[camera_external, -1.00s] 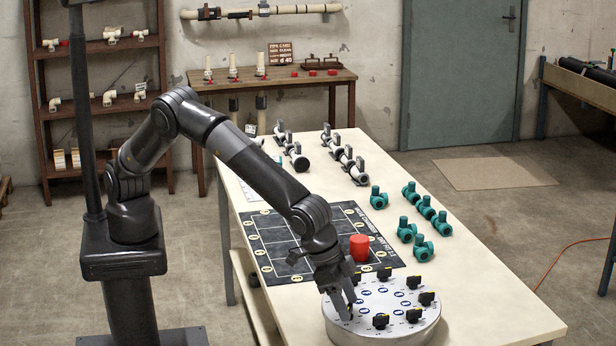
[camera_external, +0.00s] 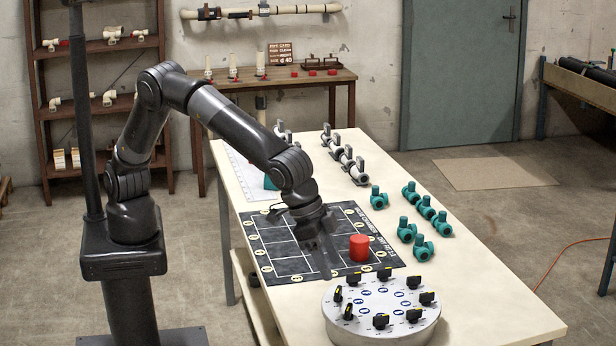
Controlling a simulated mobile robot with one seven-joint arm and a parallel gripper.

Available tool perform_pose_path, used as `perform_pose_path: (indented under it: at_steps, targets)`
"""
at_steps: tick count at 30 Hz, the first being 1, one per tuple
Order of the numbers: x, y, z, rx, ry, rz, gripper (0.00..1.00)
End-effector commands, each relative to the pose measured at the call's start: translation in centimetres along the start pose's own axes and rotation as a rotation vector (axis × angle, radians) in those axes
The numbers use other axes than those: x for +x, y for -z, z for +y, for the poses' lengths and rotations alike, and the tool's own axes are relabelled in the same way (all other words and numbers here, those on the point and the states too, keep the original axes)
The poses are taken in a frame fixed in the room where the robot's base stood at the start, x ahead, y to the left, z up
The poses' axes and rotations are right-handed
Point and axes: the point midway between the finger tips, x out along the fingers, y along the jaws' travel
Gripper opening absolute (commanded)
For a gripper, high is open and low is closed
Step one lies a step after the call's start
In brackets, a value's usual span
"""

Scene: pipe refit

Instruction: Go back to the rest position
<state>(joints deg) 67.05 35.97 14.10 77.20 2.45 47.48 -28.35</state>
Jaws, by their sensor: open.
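My gripper (camera_external: 322,262) hangs over the dark gridded mat (camera_external: 276,262) on the long table, pointing down. It is open and I see nothing between its fingers. It is to the left of a red cylinder (camera_external: 359,247) that stands on the mat. The round grey dial base (camera_external: 381,310) with several black knobs (camera_external: 427,298) stands at the near end of the table, apart from my gripper. My arm hides part of the mat and of the table's far left side.
Several teal valve fittings (camera_external: 422,249) stand on the right of the table (camera_external: 480,300). White pipes in dark holders (camera_external: 344,156) lie at the far end. A teal piece (camera_external: 270,182) shows partly behind my arm on a white sheet. The near right tabletop is clear.

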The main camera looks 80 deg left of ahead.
Motion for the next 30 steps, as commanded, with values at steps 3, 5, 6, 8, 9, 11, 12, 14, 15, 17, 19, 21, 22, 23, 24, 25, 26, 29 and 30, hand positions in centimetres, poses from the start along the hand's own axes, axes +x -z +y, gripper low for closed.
perform_pose_path:
  at_steps: [3,5,6,8,9,11,12,14,15,17,19,21,22,23,24,25,26,29,30]
  targets:
    - [0.0,0.0,0.0,0.000,0.000,0.000,0.55]
    - [0.0,0.0,0.0,0.000,0.000,0.000,0.55]
    - [0.0,0.0,0.0,0.000,0.000,0.000,0.55]
    - [0.0,0.0,0.0,0.000,0.000,0.000,0.55]
    - [0.0,0.0,-0.1,-0.002,0.000,0.000,0.55]
    - [-0.3,0.2,-0.7,-0.007,0.000,0.001,0.55]
    - [-0.8,0.4,-1.5,-0.015,0.000,0.001,0.55]
    - [-1.6,0.6,-3.3,-0.032,0.000,0.000,0.55]
    - [-2.4,0.8,-5.0,-0.047,0.001,-0.001,0.55]
    - [-3.9,0.9,-7.9,-0.072,0.001,-0.002,0.55]
    - [-5.9,0.8,-11.8,-0.104,0.001,-0.002,0.55]
    - [-7.9,0.2,-15.4,-0.135,0.002,-0.002,0.55]
    - [-8.7,-0.1,-16.9,-0.146,0.002,-0.002,0.55]
    - [-9.5,-0.5,-18.5,-0.159,0.003,-0.001,0.55]
    - [-10.6,-1.1,-20.4,-0.175,0.005,0.001,0.55]
    - [-11.4,-1.5,-21.8,-0.186,0.006,0.002,0.55]
    - [-12.2,-2.1,-23.2,-0.198,0.007,0.003,0.55]
    - [-14.9,-4.3,-27.4,-0.233,0.012,0.009,0.55]
    - [-15.9,-5.3,-29.0,-0.246,0.015,0.012,0.55]
